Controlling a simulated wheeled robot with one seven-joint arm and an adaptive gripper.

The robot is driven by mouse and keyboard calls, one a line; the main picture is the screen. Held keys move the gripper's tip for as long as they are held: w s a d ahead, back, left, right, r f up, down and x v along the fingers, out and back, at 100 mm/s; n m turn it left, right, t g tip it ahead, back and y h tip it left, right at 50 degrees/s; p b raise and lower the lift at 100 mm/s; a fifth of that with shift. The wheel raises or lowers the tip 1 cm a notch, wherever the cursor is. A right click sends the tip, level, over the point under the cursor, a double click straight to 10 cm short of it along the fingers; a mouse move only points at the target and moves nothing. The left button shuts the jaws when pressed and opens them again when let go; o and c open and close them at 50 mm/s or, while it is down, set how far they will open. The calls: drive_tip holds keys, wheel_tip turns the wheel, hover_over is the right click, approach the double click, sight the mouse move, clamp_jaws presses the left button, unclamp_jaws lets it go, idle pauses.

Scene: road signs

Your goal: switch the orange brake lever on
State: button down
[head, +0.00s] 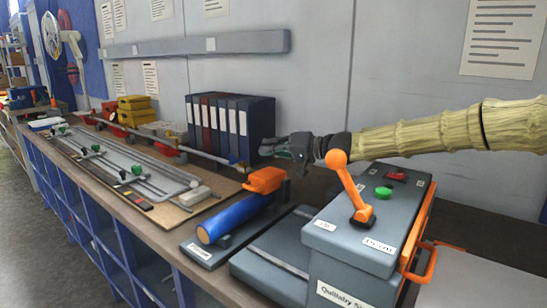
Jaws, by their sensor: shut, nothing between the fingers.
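The orange brake lever (349,186) stands on top of a grey box (345,242) on the bench. Its round knob is up and it tilts a little to the left, rising from a dark pivot on the box. White labels are on the box top near the lever's foot. My gripper (276,147) is at the end of my arm, which comes in from the right behind the lever. It is shut and empty, pointing left, beyond and to the left of the knob. I cannot tell whether any part of it touches the lever.
A green button (383,191) and a red switch (396,175) sit on the box behind the lever. A blue cylinder with an orange cap (236,216) lies to the left. Binders (229,127) stand against the wall. An orange handle (420,262) sticks out on the box's right.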

drive_tip(key=shift+s+a+f+n+b, duration=0.15)
drive_tip(key=shift+s+f+n+b, duration=0.2)
drive_tip(key=shift+b, duration=0.3)
drive_tip(key=shift+w+r, duration=0.1)
drive_tip(key=shift+r, duration=0.05)
drive_tip(key=shift+w+r, duration=0.1)
drive_tip(key=shift+r, duration=0.35)
drive_tip(key=s+d+r, duration=0.4)
drive_tip(key=d+r, duration=0.1)
drive_tip(key=d, duration=0.4)
drive_tip(key=shift+r+p, duration=0.15)
drive_tip(key=shift+p, duration=0.15)
drive_tip(key=shift+s, duration=0.1)
